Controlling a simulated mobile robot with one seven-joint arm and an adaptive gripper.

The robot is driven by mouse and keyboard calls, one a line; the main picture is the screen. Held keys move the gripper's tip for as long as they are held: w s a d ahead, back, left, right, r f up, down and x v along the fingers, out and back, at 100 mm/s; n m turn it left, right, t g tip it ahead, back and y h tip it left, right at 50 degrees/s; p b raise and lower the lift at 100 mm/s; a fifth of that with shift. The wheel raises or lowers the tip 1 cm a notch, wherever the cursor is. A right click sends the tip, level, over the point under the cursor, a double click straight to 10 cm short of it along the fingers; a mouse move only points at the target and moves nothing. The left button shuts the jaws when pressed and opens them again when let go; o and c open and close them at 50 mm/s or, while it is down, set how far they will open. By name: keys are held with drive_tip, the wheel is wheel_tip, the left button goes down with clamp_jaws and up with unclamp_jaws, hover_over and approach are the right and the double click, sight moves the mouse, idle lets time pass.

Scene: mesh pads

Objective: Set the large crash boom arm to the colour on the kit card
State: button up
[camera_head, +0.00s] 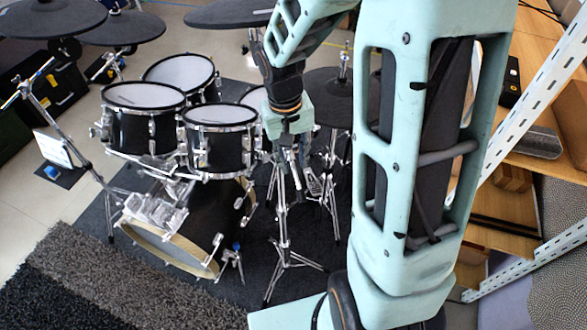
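A silver stand with an angled boom arm (27,91) stands at the far left, with a small blue mark near its upper end. I cannot tell whether it is the large crash's boom. A white card (52,148) stands at the left beside it; its print is too small to read. Dark cymbal pads (50,18) hang at the upper left, and another (230,13) at the top centre. My gripper (294,158) points down in front of the right-hand cymbal stand, right of the drums. Its fingers are small and partly merge with the stand, so their opening is unclear.
Black drums with white mesh heads (220,114) and a bass drum (175,245) fill the centre left. A dark pad (340,97) sits behind my gripper. Tripod legs (290,262) spread below it. Wooden shelving (515,210) stands at the right. Floor is open at the far left.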

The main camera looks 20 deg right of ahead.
sight(294, 169)
drive_tip(key=shift+d+f, duration=0.15)
drive_tip(key=shift+f, duration=1.95)
drive_tip(key=shift+c, duration=0.4)
clamp_jaws()
